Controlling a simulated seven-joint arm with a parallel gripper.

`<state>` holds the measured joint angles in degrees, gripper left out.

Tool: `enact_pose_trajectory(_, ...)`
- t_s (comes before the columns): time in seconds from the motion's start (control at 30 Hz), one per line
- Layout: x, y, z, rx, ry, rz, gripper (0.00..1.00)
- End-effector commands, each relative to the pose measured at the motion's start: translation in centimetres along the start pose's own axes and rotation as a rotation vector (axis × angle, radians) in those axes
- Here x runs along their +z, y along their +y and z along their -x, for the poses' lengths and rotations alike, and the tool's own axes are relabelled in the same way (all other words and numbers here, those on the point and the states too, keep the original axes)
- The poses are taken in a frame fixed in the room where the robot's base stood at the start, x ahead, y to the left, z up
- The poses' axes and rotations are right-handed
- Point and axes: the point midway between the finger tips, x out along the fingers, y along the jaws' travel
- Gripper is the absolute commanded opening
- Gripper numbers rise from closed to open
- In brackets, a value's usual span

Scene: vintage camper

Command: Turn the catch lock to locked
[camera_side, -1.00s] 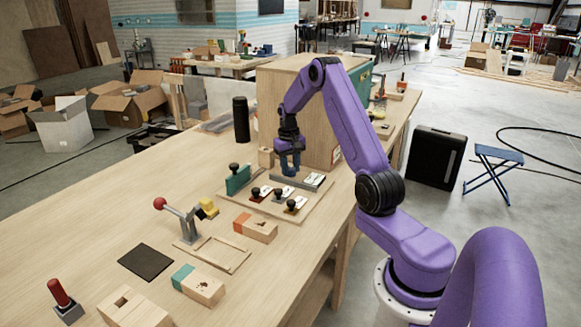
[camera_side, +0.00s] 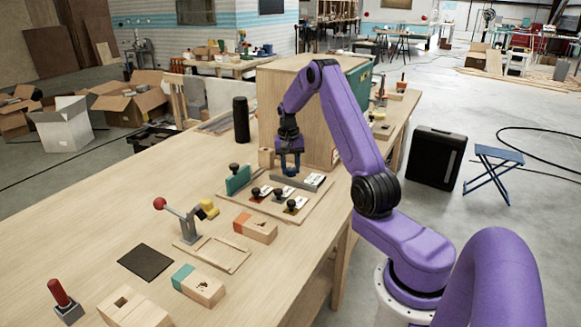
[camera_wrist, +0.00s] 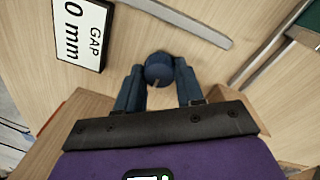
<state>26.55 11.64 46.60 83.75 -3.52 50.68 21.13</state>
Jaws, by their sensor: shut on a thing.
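My gripper (camera_side: 290,170) points down over the back of a wooden board (camera_side: 235,203) on the workbench. In the wrist view, its two blue fingers (camera_wrist: 157,88) are shut on a round dark blue knob (camera_wrist: 158,66) with a small light mark on its near edge.
The board also carries a teal block (camera_side: 237,180) and several black knobs (camera_side: 278,195) with white labels close to my gripper. A tall wooden box (camera_side: 310,110) stands just behind. A red-knobbed lever clamp (camera_side: 187,222) and two-tone blocks (camera_side: 198,286) stand nearer the camera.

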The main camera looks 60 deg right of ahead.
Motion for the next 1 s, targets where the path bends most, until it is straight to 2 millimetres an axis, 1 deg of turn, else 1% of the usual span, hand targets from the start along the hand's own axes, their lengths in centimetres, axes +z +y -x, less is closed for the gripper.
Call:
enact_pose_trajectory(0.23,-0.1,0.0,0.1,-0.002,0.004,-0.003,0.06)
enact_pose_trajectory(0.27,-0.1,0.0,0.1,-0.002,0.004,-0.003,0.47)
enact_pose_trajectory(0.3,-0.1,0.0,0.1,-0.002,0.004,-0.003,0.6)
enact_pose_trajectory(0.33,-0.1,0.0,0.1,-0.002,0.003,-0.003,0.62)
enact_pose_trajectory(0.6,-0.1,0.0,0.1,-0.001,0.002,-0.001,0.62)
enact_pose_trajectory(0.73,-0.1,0.0,0.8,-0.002,0.004,-0.001,0.62)
enact_pose_trajectory(0.87,-0.1,-0.1,2.6,-0.003,0.007,-0.001,0.62)
enact_pose_trajectory(1.0,-0.1,-0.1,5.5,-0.003,0.007,-0.001,0.62)
